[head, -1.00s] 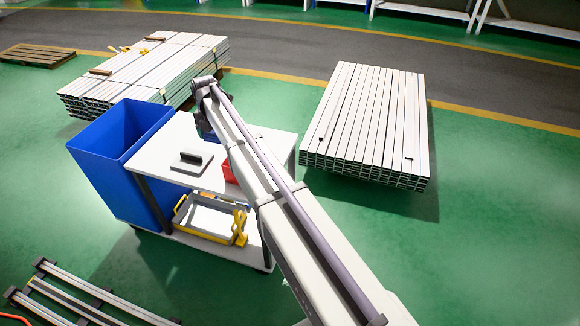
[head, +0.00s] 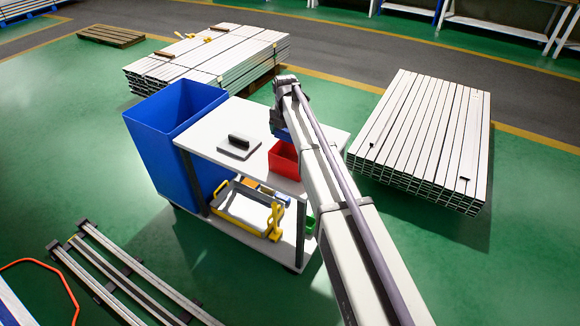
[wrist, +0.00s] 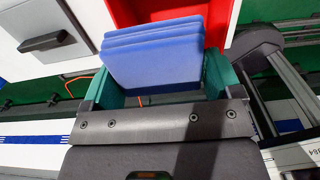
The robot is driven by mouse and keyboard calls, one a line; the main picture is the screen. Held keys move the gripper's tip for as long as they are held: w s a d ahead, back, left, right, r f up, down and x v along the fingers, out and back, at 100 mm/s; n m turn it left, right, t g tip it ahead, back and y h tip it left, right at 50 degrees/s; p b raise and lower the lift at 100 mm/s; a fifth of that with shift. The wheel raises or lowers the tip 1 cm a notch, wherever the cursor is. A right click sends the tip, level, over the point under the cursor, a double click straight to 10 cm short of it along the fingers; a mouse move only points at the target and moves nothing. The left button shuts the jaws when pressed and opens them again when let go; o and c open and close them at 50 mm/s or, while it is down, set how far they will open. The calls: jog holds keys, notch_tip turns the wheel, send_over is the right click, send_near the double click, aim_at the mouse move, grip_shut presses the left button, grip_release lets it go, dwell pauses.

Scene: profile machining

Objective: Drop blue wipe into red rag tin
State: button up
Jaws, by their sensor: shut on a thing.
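The blue wipe (wrist: 155,55) is a folded, layered pad in the wrist view. My gripper (wrist: 160,82) is shut on it, with a teal finger at each side. The red rag tin (head: 284,161) stands on the cart's white top in the head view, partly hidden by my arm. In the wrist view the red tin (wrist: 121,12) shows behind the wipe, its open inside partly covered by the wipe. In the head view my gripper (head: 281,128) is small and mostly hidden at the arm's end, close to the tin's far side. The height gap cannot be told.
The white cart top (head: 215,130) carries a grey plate with a black handle (head: 239,145). A tall blue bin (head: 160,135) stands left of the cart. A yellow-handled tray (head: 245,210) sits on the lower shelf. Profile stacks (head: 425,135) lie on pallets beyond.

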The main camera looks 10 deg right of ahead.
jog(key=shift+r, duration=0.1)
jog(key=o, duration=0.7)
jog(key=shift+c, duration=0.2)
notch_tip(320, 180, up, 11)
jog(key=p, duration=1.1)
